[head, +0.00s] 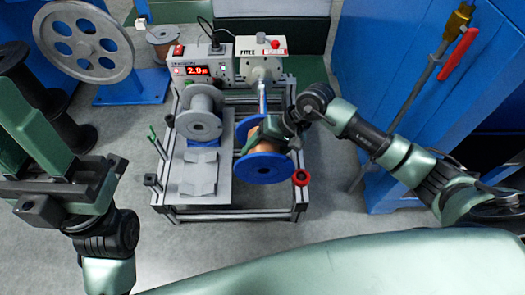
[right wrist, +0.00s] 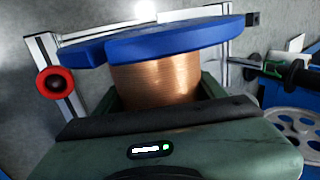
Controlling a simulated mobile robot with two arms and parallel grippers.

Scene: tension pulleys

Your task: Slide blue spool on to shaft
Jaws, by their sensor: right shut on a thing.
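The blue spool (head: 262,168), wound with copper wire, is in front of the tension unit in the head view. My right gripper (head: 277,134) is shut on it, with its fingers around the copper winding. In the right wrist view the blue flange (right wrist: 170,42) and the copper winding (right wrist: 155,84) show between the fingers. The shaft (head: 262,98) sticks out from the white unit marked FREE, behind the spool. The gripper and spool hide its near end, so I cannot tell whether the spool is on it. My left gripper (head: 38,120) is at the left edge; its opening is unclear.
A grey spool (head: 199,122) stands left of the blue spool on the frame, before a control box (head: 203,72) reading 2.0. A red knob (head: 301,177) is at the frame's right front corner. A large grey wheel (head: 83,42) and a blue cabinet (head: 400,60) flank the frame.

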